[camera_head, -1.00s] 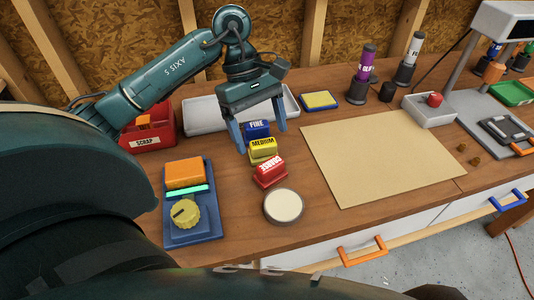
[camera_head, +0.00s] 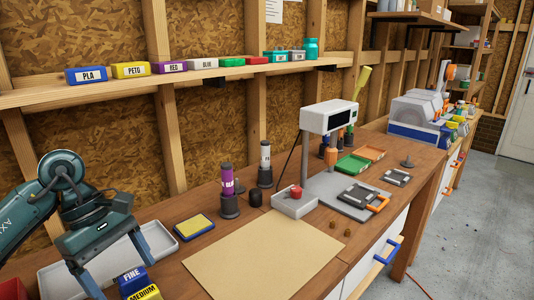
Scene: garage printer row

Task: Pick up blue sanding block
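The blue sanding block labelled FINE (camera_head: 133,279) is at the lower left of the head view, beside the yellow MEDIUM block (camera_head: 147,293), which the bottom edge cuts off. My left gripper (camera_head: 122,277) points down over the blue block with its fingers spread apart. The block shows between and just in front of the fingers, and I cannot tell whether they touch it. My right gripper is out of view.
A white tray (camera_head: 55,281) lies behind my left gripper. A yellow-topped blue pad (camera_head: 194,227) and a brown sheet (camera_head: 262,258) lie to the right. Purple (camera_head: 228,184) and grey (camera_head: 265,163) tubes stand behind. A white-headed stand (camera_head: 329,117) is further right.

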